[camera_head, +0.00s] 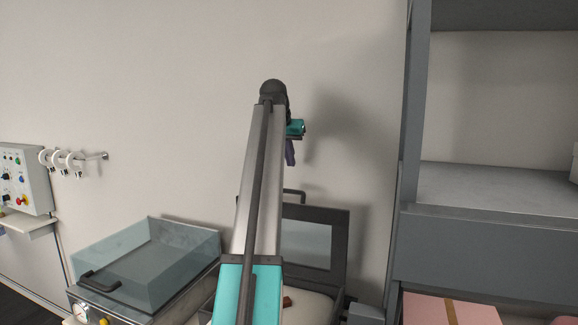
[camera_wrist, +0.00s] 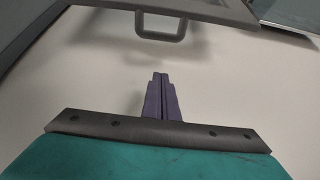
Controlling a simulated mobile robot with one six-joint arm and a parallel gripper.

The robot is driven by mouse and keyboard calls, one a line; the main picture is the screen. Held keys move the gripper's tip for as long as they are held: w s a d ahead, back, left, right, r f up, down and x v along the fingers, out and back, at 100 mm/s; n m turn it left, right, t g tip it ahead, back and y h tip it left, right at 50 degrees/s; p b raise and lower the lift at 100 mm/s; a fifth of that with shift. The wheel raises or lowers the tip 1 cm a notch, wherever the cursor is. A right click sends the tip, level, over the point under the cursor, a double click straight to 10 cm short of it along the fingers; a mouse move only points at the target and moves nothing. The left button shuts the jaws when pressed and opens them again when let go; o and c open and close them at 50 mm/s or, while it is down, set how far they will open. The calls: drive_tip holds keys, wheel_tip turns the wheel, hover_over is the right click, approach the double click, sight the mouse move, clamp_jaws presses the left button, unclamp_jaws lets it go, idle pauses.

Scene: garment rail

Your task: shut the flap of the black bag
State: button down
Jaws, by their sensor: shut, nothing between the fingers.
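I cannot make out a black bag or its flap in either view. My gripper (camera_head: 291,153) is up in front of the pale wall, partly hidden behind my arm in the head view. In the wrist view my gripper (camera_wrist: 160,78) has its purple fingers pressed together, with nothing between them. A dark-framed panel with a window (camera_head: 341,240) stands raised below my gripper, partly covered by my arm. A dark frame (camera_wrist: 220,10) with a bar handle (camera_wrist: 165,37) shows at the top of the wrist view, apart from the fingertips.
A clear-lidded box (camera_head: 150,262) stands at the lower left. A control box (camera_head: 22,180) and white rings on a peg (camera_head: 65,160) are further left. A grey shelf unit (camera_head: 480,240) with a pink box (camera_head: 445,312) is at the right. The upper wall is clear.

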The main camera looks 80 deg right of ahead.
drive_tip(key=p+x, duration=0.3)
drive_tip(key=x, duration=0.6)
drive_tip(key=shift+a+f, duration=0.15)
drive_tip(key=shift+a, duration=0.05)
drive_tip(key=shift+w+a+f+p, duration=0.15)
drive_tip(key=shift+a+p, duration=0.2)
drive_tip(key=shift+a, duration=0.2)
drive_tip(key=shift+w+a+f+p, duration=0.1)
drive_tip(key=shift+w+a+p, duration=0.05)
drive_tip(key=shift+a+p, duration=0.35)
drive_tip(key=shift+w+a+f+p, duration=0.1)
drive_tip(key=shift+a+p, duration=0.15)
drive_tip(key=shift+a, duration=0.35)
drive_tip(key=shift+a, duration=0.2)
